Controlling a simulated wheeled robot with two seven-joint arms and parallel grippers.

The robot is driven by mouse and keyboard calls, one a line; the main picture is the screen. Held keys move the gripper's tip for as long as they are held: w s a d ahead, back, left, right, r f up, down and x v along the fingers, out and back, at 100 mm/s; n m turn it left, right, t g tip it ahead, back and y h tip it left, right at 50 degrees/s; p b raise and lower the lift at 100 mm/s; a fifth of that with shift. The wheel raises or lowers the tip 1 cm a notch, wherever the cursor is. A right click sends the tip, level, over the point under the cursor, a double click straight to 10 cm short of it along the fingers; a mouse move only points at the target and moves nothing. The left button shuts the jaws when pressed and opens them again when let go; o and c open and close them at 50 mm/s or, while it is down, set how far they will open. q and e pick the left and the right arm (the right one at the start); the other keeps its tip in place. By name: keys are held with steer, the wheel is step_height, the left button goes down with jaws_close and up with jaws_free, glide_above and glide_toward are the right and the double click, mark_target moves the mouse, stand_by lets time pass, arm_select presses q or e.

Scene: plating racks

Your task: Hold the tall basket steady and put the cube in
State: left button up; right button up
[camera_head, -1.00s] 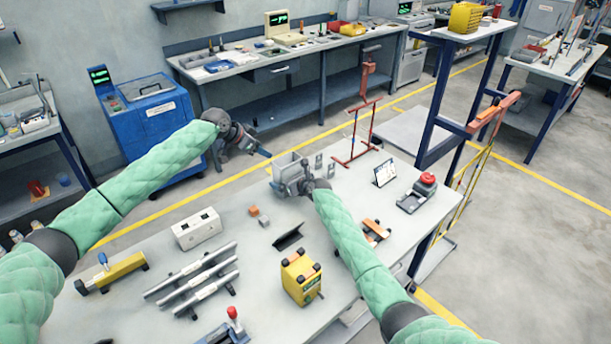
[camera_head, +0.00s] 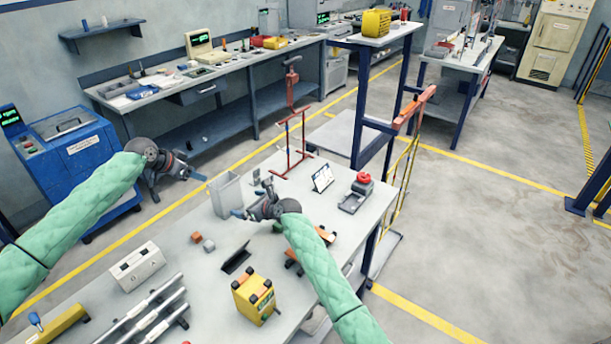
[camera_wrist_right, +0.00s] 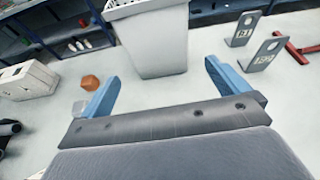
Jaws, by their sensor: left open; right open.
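The tall basket (camera_head: 226,196) is a light grey bin standing upright near the table's far edge. It is also ahead of the fingers in the right wrist view (camera_wrist_right: 155,45). An orange-brown block (camera_head: 196,237) and a small grey cube (camera_head: 208,245) lie on the table in front of it; both show at left in the wrist view. My left gripper (camera_head: 196,176) is open and empty, left of the basket beyond the table edge. My right gripper (camera_head: 250,203) is open just right of the basket in the head view; its blue fingers (camera_wrist_right: 162,78) hold nothing.
A red stand (camera_head: 290,150), a small sign (camera_head: 322,178) and a red-button box (camera_head: 356,194) stand to the right. A white box (camera_head: 137,266), silver rails (camera_head: 150,318), a dark holder (camera_head: 236,258) and a yellow box (camera_head: 255,298) occupy the nearer table.

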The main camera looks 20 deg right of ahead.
steer(key=w+d+r+n+t+h, duration=0.1)
steer(key=d+n, duration=0.3)
steer(key=d, duration=0.7)
steer(key=w+d+r+n+t+h, duration=0.1)
steer(key=w+d+n+h, duration=0.3)
steer(key=d, duration=0.7)
steer(key=shift+w+d+r+n+t, duration=0.2)
steer(key=shift+w+r+n+t, duration=0.1)
steer(key=shift+r+n+t, duration=0.15)
